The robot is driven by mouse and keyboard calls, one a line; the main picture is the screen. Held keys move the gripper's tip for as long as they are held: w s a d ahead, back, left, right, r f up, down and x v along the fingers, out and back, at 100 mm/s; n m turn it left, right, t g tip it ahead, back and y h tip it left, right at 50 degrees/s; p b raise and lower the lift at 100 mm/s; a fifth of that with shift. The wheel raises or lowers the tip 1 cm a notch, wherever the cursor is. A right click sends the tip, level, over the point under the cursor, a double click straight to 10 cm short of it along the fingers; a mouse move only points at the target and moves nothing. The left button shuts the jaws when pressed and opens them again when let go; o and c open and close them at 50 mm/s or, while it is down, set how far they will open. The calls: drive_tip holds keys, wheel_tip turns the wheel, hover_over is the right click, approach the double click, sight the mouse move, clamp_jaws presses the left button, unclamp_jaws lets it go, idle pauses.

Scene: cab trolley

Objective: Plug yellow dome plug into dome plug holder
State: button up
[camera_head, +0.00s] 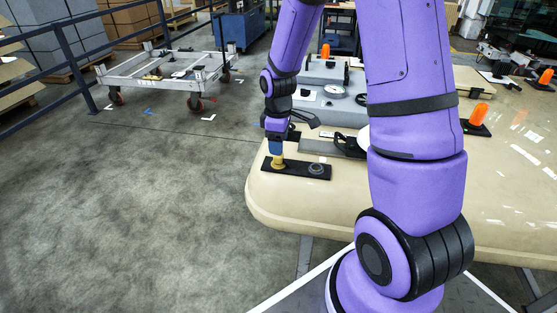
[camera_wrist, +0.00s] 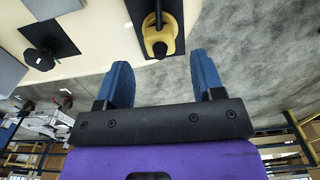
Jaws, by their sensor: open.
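A yellow dome plug (camera_head: 278,163) stands at the left end of a black plate (camera_head: 297,174) on the cream table's near left corner. A grey round fitting (camera_head: 317,169), which may be the dome plug holder, is at the plate's right end. My gripper (camera_head: 276,148) points down just above the plug. In the wrist view, my blue fingers (camera_wrist: 164,68) are open with nothing between them. The yellow plug (camera_wrist: 159,36) lies beyond the fingertips, roughly in line with the gap.
The cream table (camera_head: 265,196) also carries a grey box (camera_head: 330,105) with a gauge, and orange domes (camera_head: 479,113) on black bases to the right. A black clamp-like part (camera_head: 348,145) is close to the plate. Open floor lies left; a metal trolley (camera_head: 165,75) stands farther back.

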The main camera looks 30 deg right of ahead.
drive_tip(key=shift+f, duration=2.55)
clamp_jaws()
drive_tip(key=shift+r, duration=3)
